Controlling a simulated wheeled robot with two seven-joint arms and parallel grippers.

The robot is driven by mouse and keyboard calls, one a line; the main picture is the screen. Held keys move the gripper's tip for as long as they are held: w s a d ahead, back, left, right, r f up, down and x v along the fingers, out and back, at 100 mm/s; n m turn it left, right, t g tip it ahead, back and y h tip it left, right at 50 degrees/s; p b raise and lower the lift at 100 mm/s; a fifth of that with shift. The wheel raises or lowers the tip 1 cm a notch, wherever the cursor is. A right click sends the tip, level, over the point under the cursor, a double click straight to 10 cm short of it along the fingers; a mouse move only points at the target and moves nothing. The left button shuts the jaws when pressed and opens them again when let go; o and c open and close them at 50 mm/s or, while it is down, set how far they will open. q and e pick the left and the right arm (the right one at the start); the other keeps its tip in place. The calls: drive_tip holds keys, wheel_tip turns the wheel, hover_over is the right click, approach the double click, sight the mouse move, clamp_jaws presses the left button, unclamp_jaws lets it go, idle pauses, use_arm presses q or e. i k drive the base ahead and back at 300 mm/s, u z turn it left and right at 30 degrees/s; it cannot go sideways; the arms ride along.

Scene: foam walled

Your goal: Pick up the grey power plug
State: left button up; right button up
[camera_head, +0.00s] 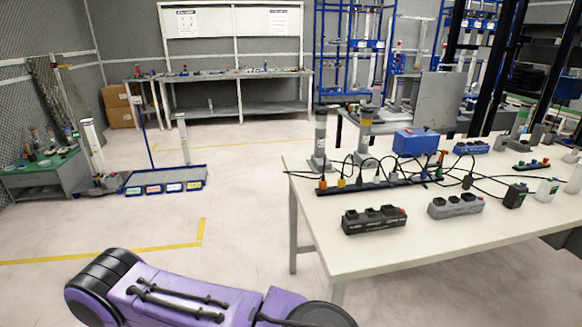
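A long black power strip (385,185) lies on the white table, with a row of plugs and black cables along it. An orange plug (322,184) and a yellow plug (341,182) sit at its left end. A light plug that looks grey (393,177) stands near the strip's middle; it is small, and I cannot be sure of its colour. Neither of my grippers is in view. A purple and black link of mine crosses the bottom left, away from the table.
The white table (410,245) has a clear front. On it are a black socket block (373,219), a grey socket block (456,205), a black adapter (515,195), a white adapter (547,188) and a blue box (416,143). The floor to the left is open.

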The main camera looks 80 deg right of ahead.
sight(393, 177)
drive_tip(key=z, duration=2.65)
